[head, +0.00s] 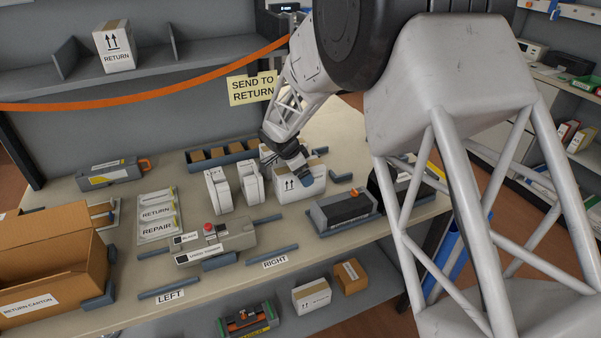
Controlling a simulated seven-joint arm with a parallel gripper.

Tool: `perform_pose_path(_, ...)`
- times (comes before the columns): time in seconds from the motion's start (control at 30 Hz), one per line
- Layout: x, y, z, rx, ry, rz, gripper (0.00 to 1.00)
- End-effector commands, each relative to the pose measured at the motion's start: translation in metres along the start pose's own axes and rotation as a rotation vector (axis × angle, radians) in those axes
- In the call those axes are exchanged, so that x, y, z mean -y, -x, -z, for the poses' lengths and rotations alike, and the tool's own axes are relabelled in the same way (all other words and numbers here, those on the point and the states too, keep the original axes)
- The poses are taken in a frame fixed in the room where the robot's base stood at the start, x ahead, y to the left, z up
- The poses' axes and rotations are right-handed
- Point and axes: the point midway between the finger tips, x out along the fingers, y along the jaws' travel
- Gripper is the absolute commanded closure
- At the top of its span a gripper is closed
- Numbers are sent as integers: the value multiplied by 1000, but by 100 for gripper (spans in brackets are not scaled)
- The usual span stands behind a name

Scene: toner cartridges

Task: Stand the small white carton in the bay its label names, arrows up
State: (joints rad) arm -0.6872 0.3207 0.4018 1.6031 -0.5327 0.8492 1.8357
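A small white carton (116,54) with two up arrows and the word RETURN stands upright on the grey shelf (200,68) at the upper left, between upright dividers. Another white carton (287,185), with arrows pointing up, stands on the table, its label partly hidden. My gripper (303,172) is over this table carton, with a blue fingertip in front of its right part. I cannot tell whether the fingers touch or grip it. A third white carton (311,297) lies on the lower shelf, its label too small to read.
An orange strap (150,102) crosses before the shelf, near a SEND TO RETURN sign (253,90). Two white upright pieces (218,192) stand left of my gripper.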

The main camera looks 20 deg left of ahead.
Motion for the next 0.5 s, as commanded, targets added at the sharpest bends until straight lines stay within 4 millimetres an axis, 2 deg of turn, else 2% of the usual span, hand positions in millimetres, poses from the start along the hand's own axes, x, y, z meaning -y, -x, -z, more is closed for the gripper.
perform_pose_path(0.27,0,27,0,1,0,3,0)
perform_pose_path(0.5,0,65,0,-1,0,3,0)
